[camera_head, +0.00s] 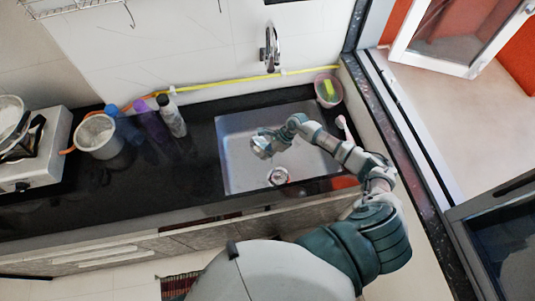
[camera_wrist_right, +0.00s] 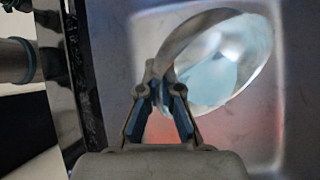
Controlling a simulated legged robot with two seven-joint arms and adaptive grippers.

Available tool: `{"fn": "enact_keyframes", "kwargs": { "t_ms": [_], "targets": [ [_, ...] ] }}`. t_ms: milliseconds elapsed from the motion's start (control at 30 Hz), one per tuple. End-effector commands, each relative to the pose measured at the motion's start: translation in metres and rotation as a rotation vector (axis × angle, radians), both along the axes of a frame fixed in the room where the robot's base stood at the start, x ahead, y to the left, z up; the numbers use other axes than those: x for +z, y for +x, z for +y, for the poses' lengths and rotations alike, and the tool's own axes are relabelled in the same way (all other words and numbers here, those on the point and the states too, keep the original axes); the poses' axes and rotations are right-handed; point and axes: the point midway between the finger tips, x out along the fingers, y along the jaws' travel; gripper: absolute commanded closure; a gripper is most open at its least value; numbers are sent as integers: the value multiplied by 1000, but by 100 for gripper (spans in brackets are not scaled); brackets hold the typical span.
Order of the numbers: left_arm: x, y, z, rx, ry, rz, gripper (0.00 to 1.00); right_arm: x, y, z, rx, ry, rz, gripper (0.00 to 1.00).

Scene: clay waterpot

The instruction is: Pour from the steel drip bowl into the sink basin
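The steel drip bowl (camera_head: 262,148) is a small shiny bowl above the sink basin (camera_head: 238,178), left of its middle. My right gripper (camera_head: 276,138) is shut on the bowl's rim. In the right wrist view the fingers (camera_wrist_right: 161,84) meet at the near left edge of the bowl (camera_wrist_right: 222,62). The bowl shows there as a slanted oval and looks tilted. What it holds, and any flow from it, cannot be made out. The grey sink floor (camera_wrist_right: 240,138) lies behind it. My left gripper is not in view.
A tap (camera_head: 270,50) is on the wall behind the sink. A pink bowl with a yellow-green sponge (camera_head: 327,90) stands at its back right corner. Bottles (camera_head: 171,116), a metal pot (camera_head: 98,136) and a stove (camera_head: 40,150) are at the left.

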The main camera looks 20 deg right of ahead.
Motion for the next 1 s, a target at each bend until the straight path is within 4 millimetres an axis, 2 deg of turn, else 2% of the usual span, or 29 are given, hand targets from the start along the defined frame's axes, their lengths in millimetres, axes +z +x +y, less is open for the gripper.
{"fn": "enact_keyframes", "kwargs": {
  "t_ms": [367, 1000],
  "targets": [
    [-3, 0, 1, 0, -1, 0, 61, 0, 1, 1, 0, 6, 1, 100],
    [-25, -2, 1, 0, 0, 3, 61, 4, 2, -6, -2, 110, 29, 100]
  ]
}}
